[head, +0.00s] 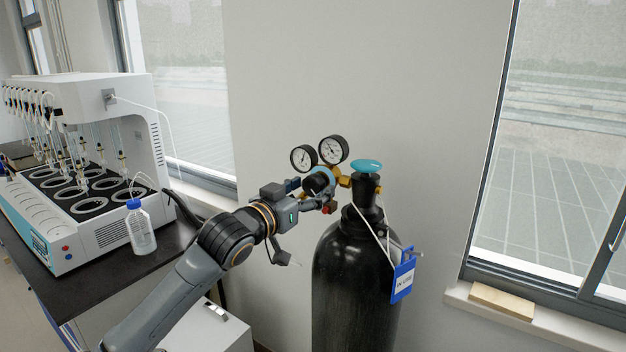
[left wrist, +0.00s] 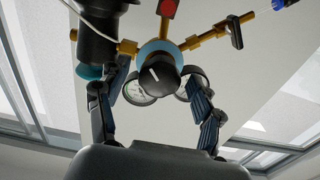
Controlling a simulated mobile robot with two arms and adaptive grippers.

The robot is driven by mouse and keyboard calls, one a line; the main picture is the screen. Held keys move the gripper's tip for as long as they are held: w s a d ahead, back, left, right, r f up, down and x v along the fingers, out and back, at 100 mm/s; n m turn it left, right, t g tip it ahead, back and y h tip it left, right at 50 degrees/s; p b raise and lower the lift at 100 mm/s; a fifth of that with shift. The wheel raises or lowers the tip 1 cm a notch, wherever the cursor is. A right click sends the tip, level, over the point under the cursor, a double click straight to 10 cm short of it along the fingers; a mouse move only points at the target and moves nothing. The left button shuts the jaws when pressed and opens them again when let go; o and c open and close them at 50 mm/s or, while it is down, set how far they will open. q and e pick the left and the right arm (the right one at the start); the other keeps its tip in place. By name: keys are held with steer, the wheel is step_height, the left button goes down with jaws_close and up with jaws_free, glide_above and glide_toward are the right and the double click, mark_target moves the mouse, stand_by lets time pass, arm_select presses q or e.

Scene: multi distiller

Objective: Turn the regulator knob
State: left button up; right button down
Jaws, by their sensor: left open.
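The black regulator knob (head: 318,184) sits on the regulator at the top of the tall black gas cylinder (head: 355,285). In the left wrist view the knob (left wrist: 158,78) has a white line on its face and lies between my left gripper's two fingers. My left gripper (head: 312,194) is open, with gaps showing between its fingers and the knob. Two round gauges (head: 333,149) stand above the knob. A teal valve wheel (head: 367,166) tops the cylinder. In the head view the gripper partly hides the knob. My right gripper is not seen.
A white distiller (head: 85,130) and a bottle with a blue cap (head: 139,228) stand on the dark bench (head: 105,276) at left. A blue tag (head: 403,279) hangs at the cylinder's right. A wall and windows are behind.

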arm_select(q)
steer(key=shift+x, duration=0.85)
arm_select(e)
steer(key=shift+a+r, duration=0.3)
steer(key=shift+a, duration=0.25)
